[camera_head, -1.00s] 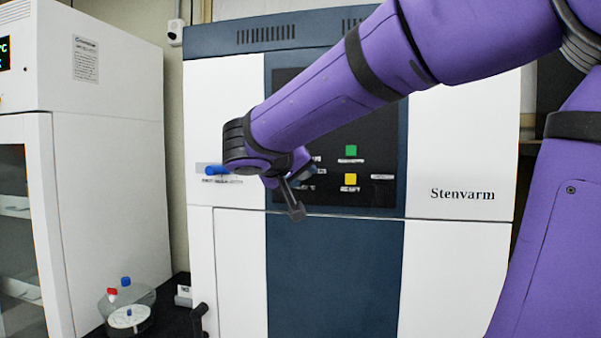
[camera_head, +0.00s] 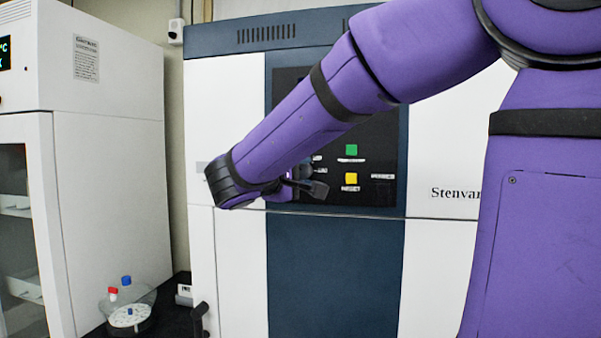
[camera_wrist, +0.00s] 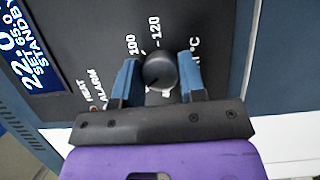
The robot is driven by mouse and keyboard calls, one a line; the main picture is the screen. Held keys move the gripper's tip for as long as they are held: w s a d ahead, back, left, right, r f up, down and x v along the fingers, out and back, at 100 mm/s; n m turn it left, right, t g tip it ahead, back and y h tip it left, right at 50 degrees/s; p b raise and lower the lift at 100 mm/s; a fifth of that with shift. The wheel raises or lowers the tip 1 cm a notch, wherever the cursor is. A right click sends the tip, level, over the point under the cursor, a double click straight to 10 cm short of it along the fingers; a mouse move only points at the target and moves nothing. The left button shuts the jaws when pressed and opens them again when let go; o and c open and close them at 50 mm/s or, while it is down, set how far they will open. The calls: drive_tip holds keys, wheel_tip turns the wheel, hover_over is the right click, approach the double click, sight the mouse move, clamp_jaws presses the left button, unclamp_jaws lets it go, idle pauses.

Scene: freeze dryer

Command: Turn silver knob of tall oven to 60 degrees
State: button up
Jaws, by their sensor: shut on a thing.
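The tall oven (camera_head: 335,270) stands in the middle of the head view, white with a dark blue centre strip and a black control panel (camera_head: 385,150). In the wrist view the knob (camera_wrist: 160,69) is round and dark grey, with a scale around it; "100" and "120" are readable. My gripper (camera_wrist: 158,62) has its two blue fingers on either side of the knob and is shut on it. The lower part of the scale is hidden by the gripper. In the head view my arm covers the knob.
A lit display (camera_wrist: 28,60) on the panel reads "STANDBY" and a set value near 65. A green button (camera_head: 351,150) and a yellow button (camera_head: 350,179) are right of my arm. A white cabinet (camera_head: 110,190) stands left; glassware with red and blue caps is beside it.

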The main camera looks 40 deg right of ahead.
drive_tip(key=shift+n+t+h, duration=0.3)
drive_tip(key=shift+n, duration=0.6)
drive_tip(key=o, duration=0.9)
drive_tip(key=v, duration=1.1)
drive_tip(key=shift+f, duration=0.1)
drive_tip(key=shift+d, duration=0.1)
